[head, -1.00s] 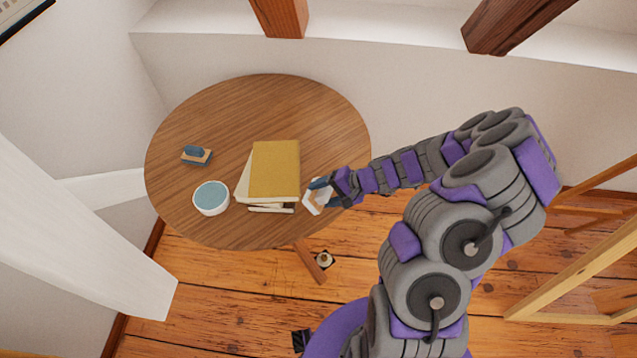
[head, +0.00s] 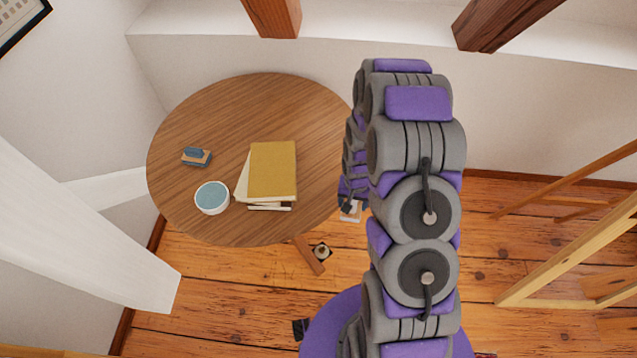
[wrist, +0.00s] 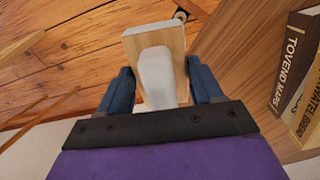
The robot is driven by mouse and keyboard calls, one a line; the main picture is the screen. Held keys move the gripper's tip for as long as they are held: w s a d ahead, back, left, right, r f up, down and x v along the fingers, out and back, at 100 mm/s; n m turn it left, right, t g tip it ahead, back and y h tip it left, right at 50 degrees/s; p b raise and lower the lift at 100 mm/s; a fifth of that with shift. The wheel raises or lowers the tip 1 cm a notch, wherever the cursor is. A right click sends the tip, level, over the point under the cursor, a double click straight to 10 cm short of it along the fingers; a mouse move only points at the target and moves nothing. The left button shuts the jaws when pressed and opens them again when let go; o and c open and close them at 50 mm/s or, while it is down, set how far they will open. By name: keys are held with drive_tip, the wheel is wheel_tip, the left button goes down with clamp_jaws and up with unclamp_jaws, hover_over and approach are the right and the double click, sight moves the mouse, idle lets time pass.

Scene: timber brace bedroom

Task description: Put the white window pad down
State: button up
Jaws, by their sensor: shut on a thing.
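There the pad appears just off the right edge of the round wooden table (head: 210,120), against the floor. In the wrist view the table (wrist: 240,55) lies to the right of the pad.
A yellow book (head: 272,170) lies on paler books near the table's middle. A blue-topped white bowl (head: 212,197) and a small blue-and-wood block (head: 196,157) stand left of it. Books (wrist: 298,70) show at the wrist view's right. The table's back is bare. Wooden frames (head: 570,270) stand right.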

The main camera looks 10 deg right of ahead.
drive_tip(key=shift+a, duration=0.15)
drive_tip(key=shift+w+a, duration=0.15)
drive_tip(key=w+a, duration=0.2)
drive_tip(key=w, duration=0.2)
drive_tip(key=w+a+f+b, duration=0.1)
drive_tip(key=w+a, duration=0.1)
drive_tip(key=w, duration=0.3)
drive_tip(key=w+a+b, duration=0.1)
drive_tip(key=w+a, duration=0.2)
drive_tip(key=w, duration=0.1)
drive_tip(key=shift+w+a+f, duration=0.1)
drive_tip(key=shift+w+f, duration=0.15)
drive_tip(key=shift+w, duration=0.05)
wheel_tip(320, 180, down, 3)
drive_tip(key=shift+w+a+f+b, duration=0.1)
drive_tip(key=shift+b, duration=0.3)
drive_tip(key=o, duration=0.9)
drive_tip(key=shift+o, duration=0.2)
drive_tip(key=shift+f, duration=0.2)
